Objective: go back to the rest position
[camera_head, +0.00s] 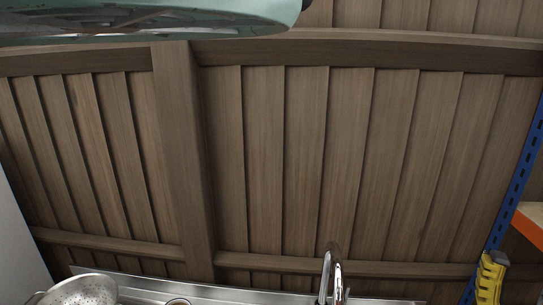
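My gripper is not in view, and I cannot see what pose my arm is in. A steel sink counter (230,292) runs along the fence foot at the bottom edge. A chrome tap (333,270) rises from it, right of centre.
A steel colander (82,291) sits at the bottom left. Blue shelving (524,150) with an orange-edged shelf (530,226) stands at the right, with a yellow object (490,277) beside it. A pale teal curved thing (255,12), which I cannot identify, fills the top left.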

